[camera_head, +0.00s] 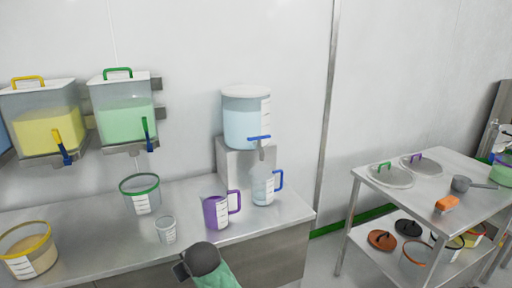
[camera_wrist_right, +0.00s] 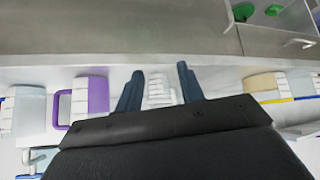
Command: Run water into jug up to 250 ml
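The clear jug (camera_head: 262,190) with a blue handle and white scale stands upright on the steel bench, just below the spout of the water dispenser (camera_head: 246,117). It looks pale blue; I cannot read a level. The dispenser holds pale blue water, and its blue tap lever (camera_head: 259,137) lies crosswise. My right gripper (camera_head: 181,268) is low in front of the bench, well left of the jug. In the right wrist view, its fingers (camera_wrist_right: 159,88) are apart, with the small clear beaker's scale showing between them; nothing is gripped. My left gripper is not in view.
A purple jug (camera_head: 216,212) and the small beaker (camera_head: 166,230) stand near the bench front. Green-rimmed (camera_head: 141,197) and yellow-rimmed (camera_head: 28,252) containers are farther left. Yellow (camera_head: 45,132) and green (camera_head: 126,122) dispensers hang on the wall. A steel cart (camera_head: 430,220) stands right, across a floor gap.

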